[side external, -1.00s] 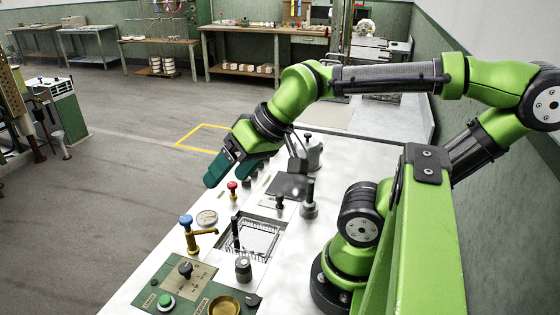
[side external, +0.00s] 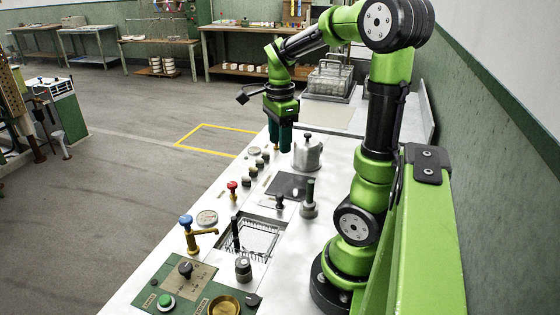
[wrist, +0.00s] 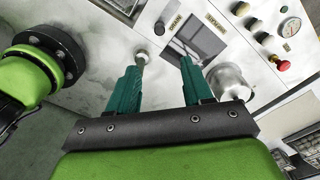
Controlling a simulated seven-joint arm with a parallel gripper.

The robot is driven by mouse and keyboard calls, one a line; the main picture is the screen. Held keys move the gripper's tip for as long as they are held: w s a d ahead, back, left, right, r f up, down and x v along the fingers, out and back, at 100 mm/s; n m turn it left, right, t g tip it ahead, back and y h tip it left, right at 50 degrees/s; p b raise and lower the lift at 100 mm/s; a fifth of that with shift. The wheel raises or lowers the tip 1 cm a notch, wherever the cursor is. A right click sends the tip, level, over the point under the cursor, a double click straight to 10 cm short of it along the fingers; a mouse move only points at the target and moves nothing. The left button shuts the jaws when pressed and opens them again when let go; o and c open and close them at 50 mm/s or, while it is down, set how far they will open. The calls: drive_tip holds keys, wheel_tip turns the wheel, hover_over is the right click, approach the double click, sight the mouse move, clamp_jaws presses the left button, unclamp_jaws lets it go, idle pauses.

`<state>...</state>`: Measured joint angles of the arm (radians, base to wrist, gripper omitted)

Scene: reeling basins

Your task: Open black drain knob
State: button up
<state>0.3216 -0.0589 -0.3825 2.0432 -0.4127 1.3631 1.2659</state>
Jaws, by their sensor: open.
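A small black knob (side external: 279,202) stands on the white bench top at the near edge of a dark square panel (side external: 289,186). It also shows in the wrist view (wrist: 159,27), beside a printed label too small to read surely; I take it as the drain knob. My gripper (side external: 281,147) points down, with its two green fingers apart and empty, above the bench beyond the panel. In the wrist view my gripper (wrist: 160,66) has a gap between its fingers, and the knob lies ahead of the tips, not touching.
A lidded metal pot (side external: 307,154) stands right of my gripper. A black-topped metal post (side external: 309,197) stands right of the knob. A wire-grid basin (side external: 257,238) lies nearer.

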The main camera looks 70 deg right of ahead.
sight(280, 195)
wheel_tip(280, 195, down, 17)
drive_tip(key=shift+r, duration=0.1)
idle(0.4)
clamp_jaws()
